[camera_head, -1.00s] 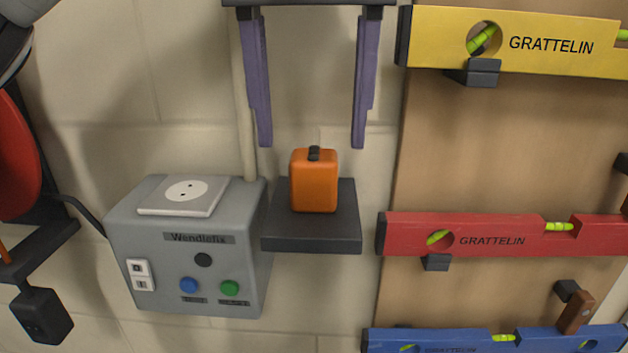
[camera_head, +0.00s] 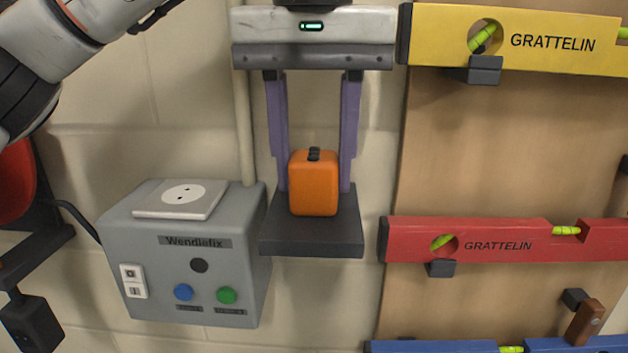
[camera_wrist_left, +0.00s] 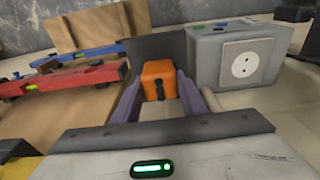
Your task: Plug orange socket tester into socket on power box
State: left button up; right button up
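The orange socket tester (camera_head: 313,184) stands upright on a small dark shelf (camera_head: 312,239), its black plug end up. My left gripper (camera_head: 314,187) points down from above, its purple fingers closed in on both sides of the tester and apparently touching it. In the left wrist view the tester (camera_wrist_left: 158,78) also sits between the finger ends (camera_wrist_left: 160,88). The grey power box (camera_head: 186,273) is just left of the shelf. Its white socket (camera_head: 182,195) is on the top face, with two holes, and is empty. My right gripper is not in view.
Yellow (camera_head: 540,42), red (camera_head: 490,240) and blue (camera_head: 440,347) spirit levels hang on the board at the right. A pipe (camera_head: 244,120) runs up the wall behind. A black cable and a red object (camera_head: 15,185) are at the far left.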

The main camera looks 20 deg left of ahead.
aim_at(313, 155)
pick_arm(q)
jog(key=c, duration=0.3)
jog(key=shift+c, duration=0.2)
notch_tip(313, 155, up, 10)
jog(key=p, duration=0.4)
jog(key=shift+p, duration=0.35)
